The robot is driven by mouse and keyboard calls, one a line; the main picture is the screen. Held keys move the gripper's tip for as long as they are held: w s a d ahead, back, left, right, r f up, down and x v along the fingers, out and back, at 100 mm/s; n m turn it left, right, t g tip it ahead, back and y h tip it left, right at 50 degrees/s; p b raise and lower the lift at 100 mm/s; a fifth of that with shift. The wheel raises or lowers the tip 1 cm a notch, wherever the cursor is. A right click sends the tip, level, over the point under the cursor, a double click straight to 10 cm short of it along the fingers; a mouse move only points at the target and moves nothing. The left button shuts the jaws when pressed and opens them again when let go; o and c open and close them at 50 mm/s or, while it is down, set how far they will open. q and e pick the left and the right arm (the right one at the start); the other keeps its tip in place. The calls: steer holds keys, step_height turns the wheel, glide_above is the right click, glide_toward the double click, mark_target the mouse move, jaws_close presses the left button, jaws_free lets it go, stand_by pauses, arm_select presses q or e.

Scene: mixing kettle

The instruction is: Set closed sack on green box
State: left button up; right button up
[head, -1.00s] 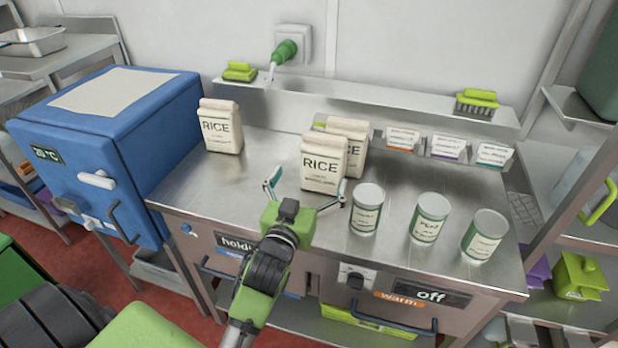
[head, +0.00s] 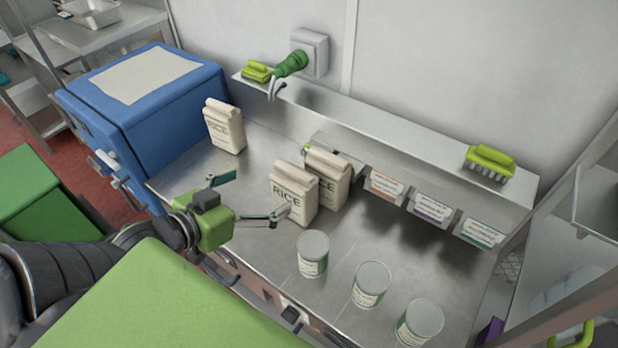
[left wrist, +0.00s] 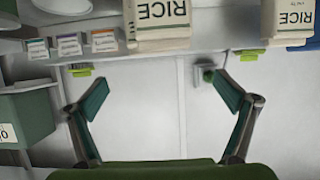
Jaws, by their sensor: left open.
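Three pale rice sacks with folded tops stand upright on the steel counter: one at the back left (head: 224,127), a front one (head: 290,190) and one just behind it (head: 329,176). My left gripper (head: 250,197) is open and empty, in front and to the left of the front sack; one finger overlaps its lower front, and contact cannot be told. In the left wrist view, upside down, the open fingers (left wrist: 162,100) have two sacks (left wrist: 163,22) (left wrist: 288,18) beyond them. A dark green box (head: 45,200) stands at the far left, partly cut off. My right gripper is out of view.
A blue cabinet (head: 165,105) stands left of the counter (head: 262,262). Three cans (head: 313,254) (head: 371,286) (head: 420,322) stand at the front right. Behind are label cards (head: 433,207) and a wall shelf (head: 390,135) with brushes. Bare counter lies between the back-left sack and the paired sacks.

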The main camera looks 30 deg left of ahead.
mark_target(290, 172)
arm_select(q)
steer(key=b+x, duration=0.4)
steer(key=x, duration=0.1)
steer(key=b+x, duration=0.2)
steer(key=b, duration=0.1)
steer(key=shift+w+a+f, duration=0.1)
steer(key=shift+a+f, duration=0.25)
steer(key=shift+a, duration=0.05)
steer(key=shift+w, duration=0.1)
steer(key=shift+w+a, duration=0.1)
steer(key=shift+w, duration=0.35)
steer(key=p+x, duration=0.1)
steer(key=x, duration=0.2)
steer(key=shift+w+f, duration=0.4)
steer(key=shift+w, duration=0.15)
steer(key=c, duration=2.2)
steer(key=shift+o, duration=0.2)
steer(key=shift+r, duration=0.15)
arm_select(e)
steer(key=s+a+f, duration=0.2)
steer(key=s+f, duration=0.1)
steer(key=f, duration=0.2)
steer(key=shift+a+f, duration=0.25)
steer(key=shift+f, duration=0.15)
